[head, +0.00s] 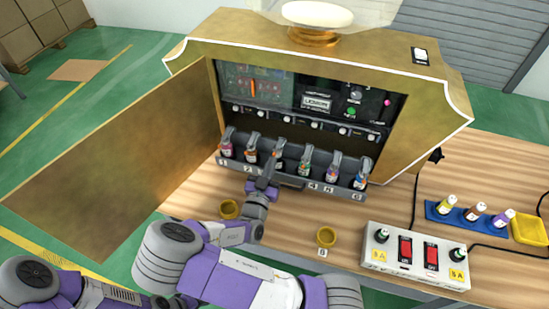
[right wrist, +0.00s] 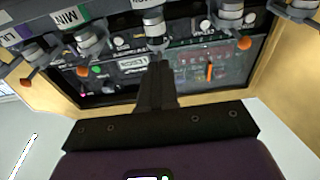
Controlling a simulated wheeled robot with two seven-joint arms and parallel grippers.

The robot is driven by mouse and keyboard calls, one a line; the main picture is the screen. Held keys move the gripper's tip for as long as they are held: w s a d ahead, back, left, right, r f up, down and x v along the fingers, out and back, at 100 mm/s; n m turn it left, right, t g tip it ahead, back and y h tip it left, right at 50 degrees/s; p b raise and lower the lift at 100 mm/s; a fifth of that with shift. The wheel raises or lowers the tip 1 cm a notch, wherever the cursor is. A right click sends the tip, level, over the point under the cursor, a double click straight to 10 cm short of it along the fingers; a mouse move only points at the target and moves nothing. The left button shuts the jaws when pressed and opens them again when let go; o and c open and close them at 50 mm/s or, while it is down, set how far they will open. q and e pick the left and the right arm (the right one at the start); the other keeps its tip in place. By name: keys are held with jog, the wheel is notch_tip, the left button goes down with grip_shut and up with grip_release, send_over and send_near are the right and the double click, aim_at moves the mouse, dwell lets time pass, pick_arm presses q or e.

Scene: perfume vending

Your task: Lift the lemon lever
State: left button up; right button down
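The vending machine (head: 400,80) stands open, with a row of small bottles, each with a grey lever on top, along its front rack (head: 312,186). A small display (head: 317,102) inside appears to read LEMON. My right gripper (head: 268,172) is in front of the rack, just below the third bottle's lever (head: 279,142). In the right wrist view its fingers (right wrist: 157,68) are together, with nothing visible between them, and point at a lever unit (right wrist: 153,22); contact cannot be told. No lever label there reads lemon; the middle one is hidden or cut off. My left gripper is not visible.
The machine's door (head: 120,160) swings wide to the left. A switch box (head: 415,255), a blue tray of bottles (head: 440,213) and a yellow tray (head: 530,229) are at the right.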

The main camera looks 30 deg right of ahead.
jog(key=shift+r, duration=0.1)
jog(key=shift+w+d+r+p, duration=0.1)
jog(key=shift+d+r+p, duration=0.05)
jog(key=shift+r+p, duration=0.55)
jog(key=shift+w+d+r+p, duration=0.15)
jog(key=shift+r+p, duration=0.1)
jog(key=shift+r, duration=0.15)
jog(key=shift+w+d+r+p, duration=0.1)
jog(key=shift+r+p, duration=0.15)
jog(key=shift+r, duration=0.15)
jog(key=shift+w+d+r+p, duration=0.15)
jog(key=shift+r+p, duration=0.1)
jog(key=shift+r, duration=0.1)
jog(key=shift+w+d+r+p, duration=0.1)
jog(key=shift+d+r+p, duration=0.05)
jog(key=shift+r+p, duration=0.15)
